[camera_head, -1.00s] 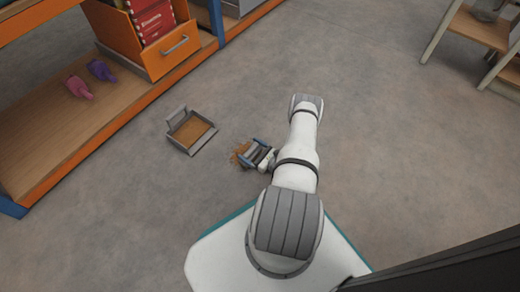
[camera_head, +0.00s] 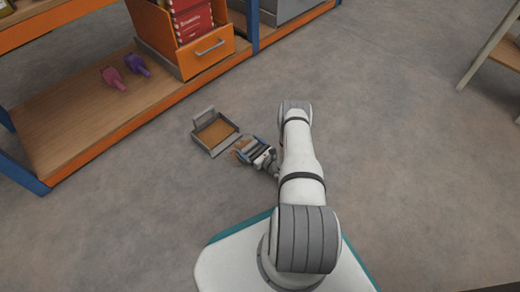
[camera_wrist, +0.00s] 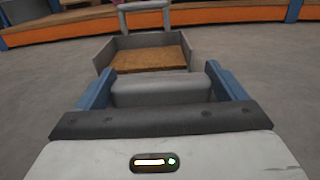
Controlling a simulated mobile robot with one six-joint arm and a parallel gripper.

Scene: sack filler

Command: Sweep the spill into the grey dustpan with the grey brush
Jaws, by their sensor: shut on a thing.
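The grey dustpan (camera_head: 222,149) lies on the floor with its handle on the far side, and a flat brown layer shows inside it. It also shows in the wrist view (camera_wrist: 105,54), straight ahead. My gripper (camera_head: 257,152) is low over the floor at the dustpan's right. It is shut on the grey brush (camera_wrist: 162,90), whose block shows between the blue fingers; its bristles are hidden. A little of the orange-brown spill (camera_head: 241,146) shows between the brush and the dustpan. The rest is hidden beneath or behind the gripper.
A shelf with an orange edge (camera_head: 100,150) stands at the left, holding an orange bin (camera_head: 205,59) with red packets. A pink thing (camera_head: 113,77) and a purple thing (camera_head: 137,64) lie on its lower board. Open floor lies right of my arm.

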